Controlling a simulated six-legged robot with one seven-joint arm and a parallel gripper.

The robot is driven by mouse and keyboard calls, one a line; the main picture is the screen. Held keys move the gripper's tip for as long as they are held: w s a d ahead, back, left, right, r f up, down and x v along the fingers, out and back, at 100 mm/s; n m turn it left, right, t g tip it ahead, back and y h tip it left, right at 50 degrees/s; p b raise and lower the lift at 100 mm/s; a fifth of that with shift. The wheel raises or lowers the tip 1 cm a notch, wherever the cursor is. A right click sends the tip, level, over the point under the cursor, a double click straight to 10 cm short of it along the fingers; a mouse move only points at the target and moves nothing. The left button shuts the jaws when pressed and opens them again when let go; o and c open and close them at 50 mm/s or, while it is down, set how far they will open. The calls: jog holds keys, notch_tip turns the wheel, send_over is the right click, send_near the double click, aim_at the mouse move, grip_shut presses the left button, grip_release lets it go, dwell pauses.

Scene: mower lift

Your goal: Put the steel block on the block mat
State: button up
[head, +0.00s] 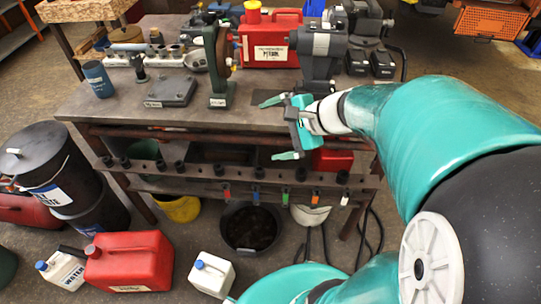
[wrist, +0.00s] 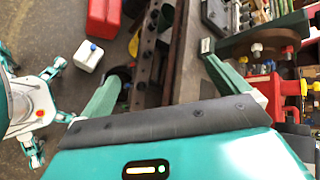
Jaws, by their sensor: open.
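A flat dark grey slab (head: 171,91) with a small white label lies on the bench top at left of centre. I cannot tell for sure whether it is the steel block or the block mat, and I cannot pick out the other one. My gripper (head: 278,128) is at the bench's front edge, right of the slab and apart from it. Its two teal fingers are spread wide with nothing between them. They also show in the wrist view (wrist: 160,62), over the bench edge and the floor.
A green upright stand (head: 216,62) stands between the slab and my gripper. A grey machine (head: 318,50) and a red fuel can (head: 268,42) stand behind. A blue-grey cup (head: 97,79) is at left.

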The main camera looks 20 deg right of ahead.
jog(key=s+a+r+n+g+h, duration=0.1)
jog(key=s+a+r+n+h, duration=0.1)
jog(key=s+n, duration=0.3)
jog(key=s+a+r+n+g+h, duration=0.1)
jog(key=s+a+n+h, duration=0.3)
jog(key=n, duration=0.7)
jog(key=shift+s+r+h, duration=0.4)
jog(key=shift+s+r, duration=0.2)
jog(key=shift+s, duration=0.55)
